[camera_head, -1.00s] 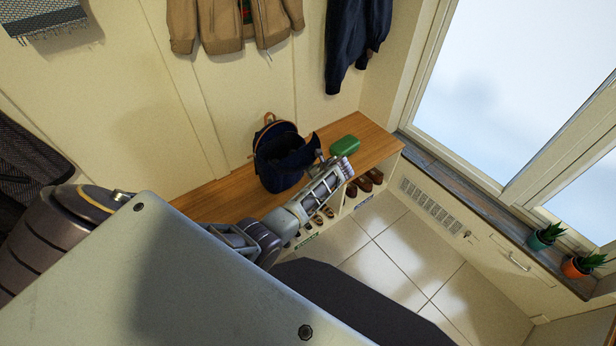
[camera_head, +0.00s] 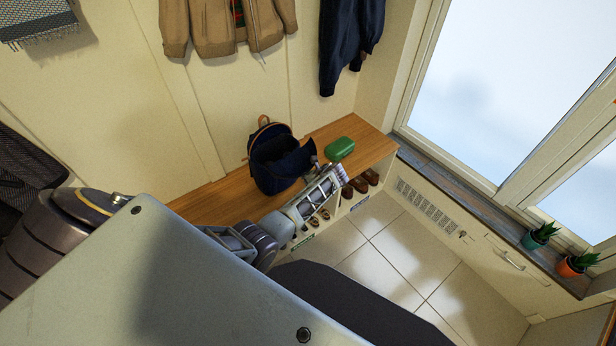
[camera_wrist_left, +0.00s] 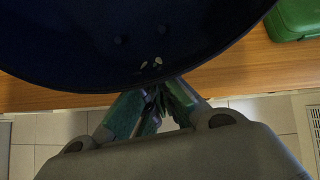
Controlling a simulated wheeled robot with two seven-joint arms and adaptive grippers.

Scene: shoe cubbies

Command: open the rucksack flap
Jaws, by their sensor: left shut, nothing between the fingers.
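The navy rucksack (camera_head: 270,176) with a tan top loop stands upright on the wooden bench against the wall. Its top shows a dark opening, and the flap (camera_head: 290,164) stands out from it toward the front right. My left gripper (camera_head: 316,161) is shut and empty at the front right of the rucksack, by the flap's edge. In the left wrist view the shut green-tinted fingers (camera_wrist_left: 154,92) point at the dark navy rucksack (camera_wrist_left: 90,45), close to its lower rim; contact cannot be told. Two small pale bits show on the cloth there. My right gripper is out of view.
A green box (camera_head: 340,148) lies on the bench (camera_head: 208,202) right of the rucksack. Brown shoes (camera_head: 358,184) sit in the cubbies below. Jackets hang on the wall above. The tiled floor (camera_head: 400,245) is clear; potted plants stand on the right sill.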

